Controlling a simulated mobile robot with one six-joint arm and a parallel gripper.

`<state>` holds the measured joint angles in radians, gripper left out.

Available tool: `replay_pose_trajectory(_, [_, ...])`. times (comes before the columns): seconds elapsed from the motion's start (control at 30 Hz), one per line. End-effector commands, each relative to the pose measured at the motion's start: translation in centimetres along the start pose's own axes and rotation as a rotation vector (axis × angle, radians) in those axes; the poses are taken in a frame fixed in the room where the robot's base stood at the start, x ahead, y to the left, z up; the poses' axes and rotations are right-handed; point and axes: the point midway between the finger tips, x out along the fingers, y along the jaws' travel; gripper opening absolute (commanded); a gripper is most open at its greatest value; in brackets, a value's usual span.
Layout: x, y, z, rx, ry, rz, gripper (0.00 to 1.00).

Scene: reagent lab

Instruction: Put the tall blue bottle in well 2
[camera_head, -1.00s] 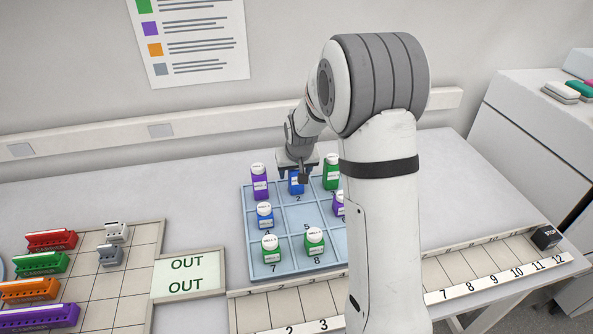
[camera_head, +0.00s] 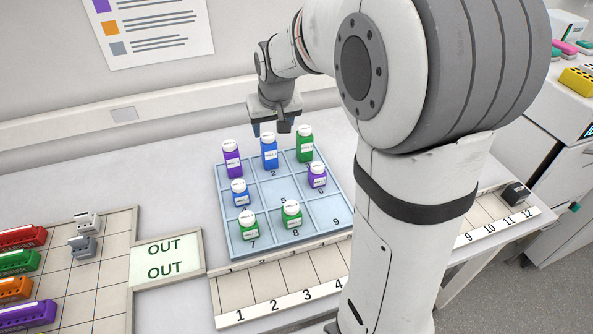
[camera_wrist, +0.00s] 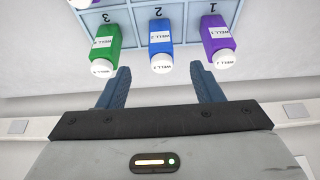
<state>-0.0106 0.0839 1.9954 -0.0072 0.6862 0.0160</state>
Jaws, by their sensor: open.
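The tall blue bottle (camera_head: 269,152) with a white cap stands upright in well 2 of the pale blue rack (camera_head: 232,245), in its back row. It also shows in the wrist view (camera_wrist: 161,42). My gripper (camera_head: 277,126) is open and empty, above and behind the bottle, apart from it. In the wrist view its two fingers (camera_wrist: 162,82) are spread, with the blue bottle beyond and between them.
A tall purple bottle (camera_head: 232,160) stands left of the blue one, in well 1, and a tall green bottle (camera_head: 305,145) right of it, in well 3. Shorter bottles, including a blue one (camera_head: 240,193), stand in nearer wells. Well 9 (camera_head: 330,212) is empty.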

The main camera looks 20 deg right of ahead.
Motion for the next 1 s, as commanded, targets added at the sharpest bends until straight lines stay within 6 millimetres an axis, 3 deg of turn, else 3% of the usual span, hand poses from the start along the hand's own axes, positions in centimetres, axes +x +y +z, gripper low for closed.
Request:
replay_pose_trajectory(0.2, [-5.2, 0.1, 8.1, 0.000, -0.035, 0.001, 0.60])
replay_pose_trajectory(0.5, [-8.5, 0.1, 19.2, 0.001, -0.091, 0.001, 0.60])
replay_pose_trajectory(0.7, [-8.9, 0.7, 22.7, 0.002, -0.109, 0.002, 0.60])
replay_pose_trajectory(1.0, [-8.9, 0.6, 23.1, 0.002, -0.113, 0.002, 0.60])
